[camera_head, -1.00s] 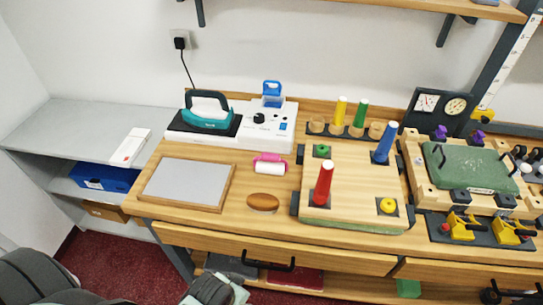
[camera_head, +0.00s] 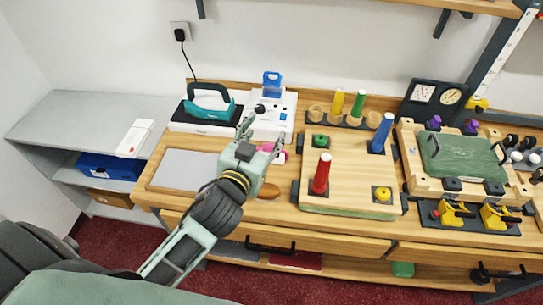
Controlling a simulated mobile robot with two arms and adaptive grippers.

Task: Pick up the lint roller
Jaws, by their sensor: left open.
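The lint roller (camera_head: 280,157), with a pink handle and a white roll, lies on the wooden counter (camera_head: 170,211). My left gripper and its arm hide much of it. My left gripper (camera_head: 262,133) reaches in over the counter from the lower left. Its fingers are spread apart, with nothing seen between them, and they show close to the roller in the picture. I cannot tell whether they touch it. My right gripper is not in view.
Behind stands a white station with a teal iron (camera_head: 209,103). A brown oval item (camera_head: 268,192) lies partly hidden beside my arm. A peg board with a red peg (camera_head: 321,175) stands to the right. A grey framed panel (camera_head: 184,170) lies left.

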